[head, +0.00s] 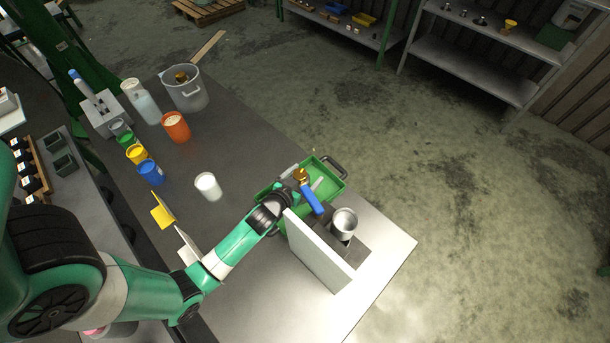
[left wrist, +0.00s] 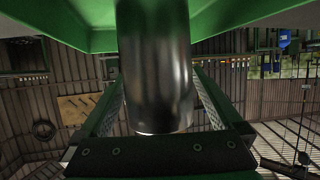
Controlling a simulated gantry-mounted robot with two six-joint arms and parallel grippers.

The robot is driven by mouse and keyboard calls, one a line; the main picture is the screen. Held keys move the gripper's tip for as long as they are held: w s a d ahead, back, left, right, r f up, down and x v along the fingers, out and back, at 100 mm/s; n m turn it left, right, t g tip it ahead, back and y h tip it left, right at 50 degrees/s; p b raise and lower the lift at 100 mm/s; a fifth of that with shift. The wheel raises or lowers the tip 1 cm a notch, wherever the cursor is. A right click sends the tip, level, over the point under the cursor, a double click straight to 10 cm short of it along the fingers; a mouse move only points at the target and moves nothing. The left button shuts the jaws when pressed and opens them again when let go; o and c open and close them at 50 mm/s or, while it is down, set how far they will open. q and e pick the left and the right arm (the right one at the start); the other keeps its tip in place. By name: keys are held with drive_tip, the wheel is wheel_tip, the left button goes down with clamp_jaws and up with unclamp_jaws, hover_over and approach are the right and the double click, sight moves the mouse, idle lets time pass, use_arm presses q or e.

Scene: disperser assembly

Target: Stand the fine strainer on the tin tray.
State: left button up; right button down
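My left gripper (head: 287,192) is at the near left edge of the green tray (head: 333,171). In the left wrist view a polished metal cylinder (left wrist: 155,70) fills the gap between my fingers. It may be the fine strainer; I cannot tell for certain, nor whether the fingers press on it. A silver tin (head: 343,222) stands upright on a flat grey tray (head: 352,254), which may be the tin tray, right of a white upright panel (head: 318,255). My right gripper is not in view.
The panel stands close to my left wrist. A white cup (head: 208,186), orange pot (head: 175,126) and grey bucket (head: 187,92) stand farther left. The table's right corner is clear.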

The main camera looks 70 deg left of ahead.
use_arm(q)
drive_tip(key=shift+s+d+r, duration=0.15)
drive_tip(key=shift+s+r, duration=0.05)
drive_tip(key=shift+r, duration=0.05)
drive_tip(key=p+v, duration=0.1)
drive_tip(key=v, duration=1)
drive_tip(key=shift+s+r, duration=0.15)
drive_tip(key=shift+s, duration=0.05)
drive_tip(key=shift+d, duration=0.15)
